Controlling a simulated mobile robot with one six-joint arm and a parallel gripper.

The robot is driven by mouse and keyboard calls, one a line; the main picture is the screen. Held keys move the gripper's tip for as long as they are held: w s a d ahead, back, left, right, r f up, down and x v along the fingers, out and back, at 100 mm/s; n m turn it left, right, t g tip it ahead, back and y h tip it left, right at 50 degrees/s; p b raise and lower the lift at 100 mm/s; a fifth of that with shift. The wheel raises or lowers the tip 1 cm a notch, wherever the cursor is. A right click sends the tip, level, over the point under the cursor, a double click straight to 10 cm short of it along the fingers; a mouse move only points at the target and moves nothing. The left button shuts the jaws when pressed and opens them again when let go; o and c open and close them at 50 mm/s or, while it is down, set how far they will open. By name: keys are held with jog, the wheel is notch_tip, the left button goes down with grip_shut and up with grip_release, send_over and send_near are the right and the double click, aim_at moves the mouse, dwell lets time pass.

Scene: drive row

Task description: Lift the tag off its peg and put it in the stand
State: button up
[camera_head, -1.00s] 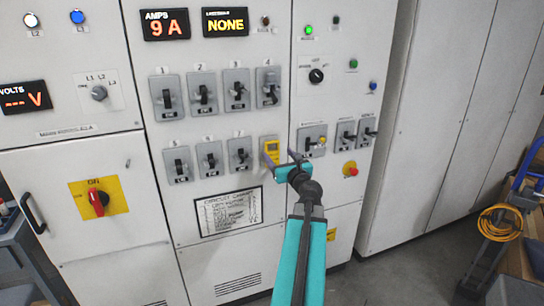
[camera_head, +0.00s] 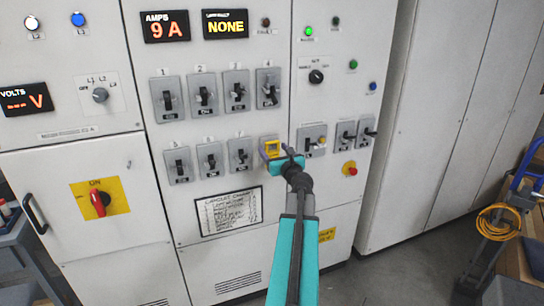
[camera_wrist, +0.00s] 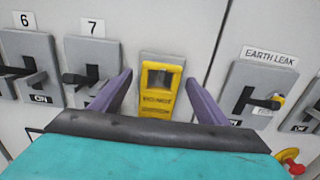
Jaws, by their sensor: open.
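The yellow tag (camera_head: 272,148) hangs on a grey plate in the lower switch row, right of switch 7. In the wrist view the tag (camera_wrist: 160,98) hangs upright, with a square window at its top and blurred dark print below. My gripper (camera_head: 280,160) is at the panel, partly in front of the tag. In the wrist view the two purple fingers of my gripper (camera_wrist: 160,78) are apart, one on each side of the tag, with gaps to both sides. The peg cannot be made out clearly. I cannot identify the stand in either view.
Switch 7 (camera_wrist: 92,72) is close left of the fingers, and the earth leak switch (camera_wrist: 262,92) is to the right. A red stop button (camera_head: 350,168) sits lower right. A cart with a coiled yellow cable (camera_head: 499,222) stands far right. The floor at right is partly clear.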

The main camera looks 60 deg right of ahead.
dwell(0.4)
jog(key=c, duration=1.1)
jog(key=shift+r, duration=0.2)
jog(key=shift+c, duration=0.2)
